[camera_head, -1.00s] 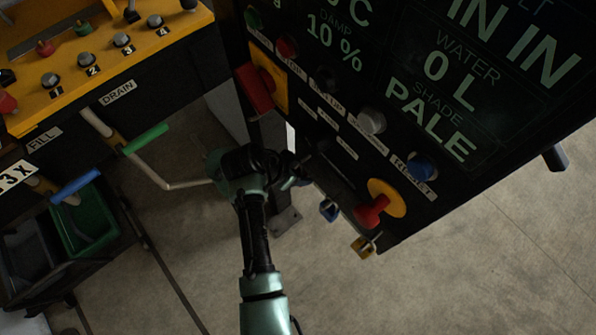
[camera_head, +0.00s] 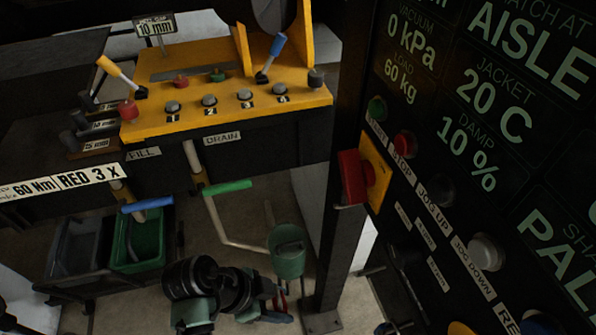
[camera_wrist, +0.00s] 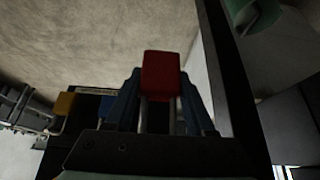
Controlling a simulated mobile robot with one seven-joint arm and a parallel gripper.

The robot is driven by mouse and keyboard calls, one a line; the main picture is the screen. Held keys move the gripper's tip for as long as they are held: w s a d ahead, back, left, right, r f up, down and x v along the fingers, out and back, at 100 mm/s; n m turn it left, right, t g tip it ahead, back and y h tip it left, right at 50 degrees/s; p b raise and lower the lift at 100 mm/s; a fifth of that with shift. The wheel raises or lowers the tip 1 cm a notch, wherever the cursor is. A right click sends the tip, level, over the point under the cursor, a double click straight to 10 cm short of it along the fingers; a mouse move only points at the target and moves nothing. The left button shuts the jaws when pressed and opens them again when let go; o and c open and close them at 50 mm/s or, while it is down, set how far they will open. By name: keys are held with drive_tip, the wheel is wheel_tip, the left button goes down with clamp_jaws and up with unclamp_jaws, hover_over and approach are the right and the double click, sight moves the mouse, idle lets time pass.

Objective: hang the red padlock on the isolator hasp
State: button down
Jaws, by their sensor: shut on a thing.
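My gripper (camera_wrist: 161,92) is shut on the red padlock (camera_wrist: 162,72). The padlock's red body sticks out past the fingertips, and its metal shackle bars show between the fingers.
A dark post (camera_head: 335,255) stands right of my gripper. A green cup (camera_head: 288,250) and the green-handled drain lever (camera_head: 228,187) are close by. Bins (camera_head: 137,250) stand left. A yellow padlock (camera_wrist: 65,103) and a blue one (camera_wrist: 108,104) show in the wrist view.

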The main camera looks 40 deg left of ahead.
drive_tip(key=shift+r, duration=0.2)
idle(0.3)
drive_tip(key=shift+r+p, duration=0.7)
drive_tip(key=shift+p, duration=0.25)
drive_tip(key=s+a+p, duration=0.1)
drive_tip(key=s+a, duration=0.3)
drive_tip(key=s, duration=0.2)
drive_tip(key=shift+s+a+r+p, duration=0.15)
drive_tip(key=shift+s+r+p, duration=0.05)
drive_tip(key=shift+p, duration=0.1)
drive_tip(key=shift+w, duration=0.1)
idle(1.2)
